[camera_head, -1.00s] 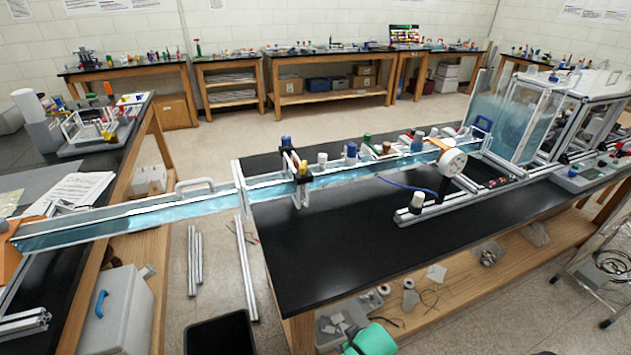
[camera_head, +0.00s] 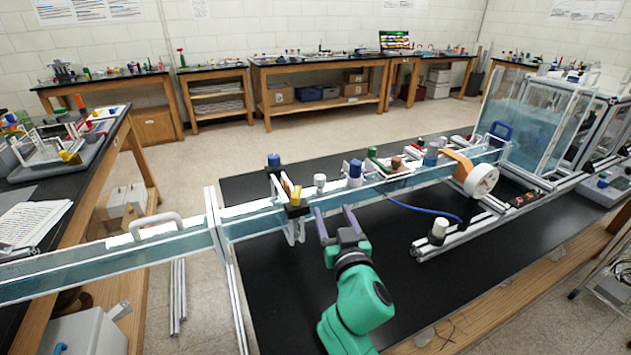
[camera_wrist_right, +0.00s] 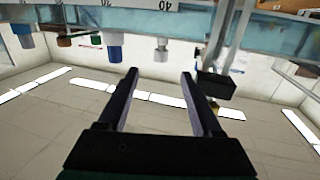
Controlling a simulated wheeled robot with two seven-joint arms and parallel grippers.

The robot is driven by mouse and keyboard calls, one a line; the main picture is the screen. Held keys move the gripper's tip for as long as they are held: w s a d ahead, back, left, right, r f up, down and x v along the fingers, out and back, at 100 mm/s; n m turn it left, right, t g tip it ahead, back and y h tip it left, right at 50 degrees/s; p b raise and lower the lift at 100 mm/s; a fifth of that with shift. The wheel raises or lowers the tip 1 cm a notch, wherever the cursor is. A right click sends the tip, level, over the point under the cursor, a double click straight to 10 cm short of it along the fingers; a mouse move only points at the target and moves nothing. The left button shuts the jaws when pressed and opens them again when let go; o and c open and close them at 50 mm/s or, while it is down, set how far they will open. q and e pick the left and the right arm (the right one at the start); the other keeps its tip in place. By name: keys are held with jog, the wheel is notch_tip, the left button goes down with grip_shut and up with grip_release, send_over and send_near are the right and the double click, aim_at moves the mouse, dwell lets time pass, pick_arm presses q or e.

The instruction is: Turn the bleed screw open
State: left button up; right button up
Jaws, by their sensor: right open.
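My right gripper (camera_head: 333,211) is open and empty in the head view, its two purple-grey fingers pointing at the near side of the water channel (camera_head: 245,226). In the right wrist view the open gripper (camera_wrist_right: 160,74) has dark fingers with the channel (camera_wrist_right: 190,22) beyond them. Along the channel stand a blue-topped knob (camera_head: 274,160), a small white knob (camera_head: 320,181) and a larger blue knob (camera_head: 355,168). The white knob (camera_wrist_right: 161,45) and blue knob (camera_wrist_right: 115,46) also show upside down in the wrist view. I cannot tell which part is the bleed screw. My left gripper is not in view.
A black clamp with yellow parts (camera_head: 296,203) stands on the channel just left of the gripper. A white round wheel (camera_head: 482,181) and blue hose (camera_head: 425,211) lie to the right. The black tabletop (camera_head: 450,290) in front is mostly clear.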

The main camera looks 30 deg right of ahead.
aim_at(321, 182)
jog(key=p+x, duration=0.1)
jog(key=x, duration=0.2)
jog(key=r+p+x, duration=0.1)
jog(key=x, duration=0.6)
jog(key=shift+w+r+p, duration=0.15)
jog(key=shift+p, duration=0.25)
jog(key=x, duration=0.2)
jog(key=shift+w+f, duration=0.2)
jog(key=shift+w, duration=0.2)
jog(key=shift+w+d, duration=0.1)
jog(key=shift+w, duration=0.1)
jog(key=shift+c, duration=0.3)
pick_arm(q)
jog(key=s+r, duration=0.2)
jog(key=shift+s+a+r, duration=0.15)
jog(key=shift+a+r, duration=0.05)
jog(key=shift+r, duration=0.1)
pick_arm(e)
grip_shut()
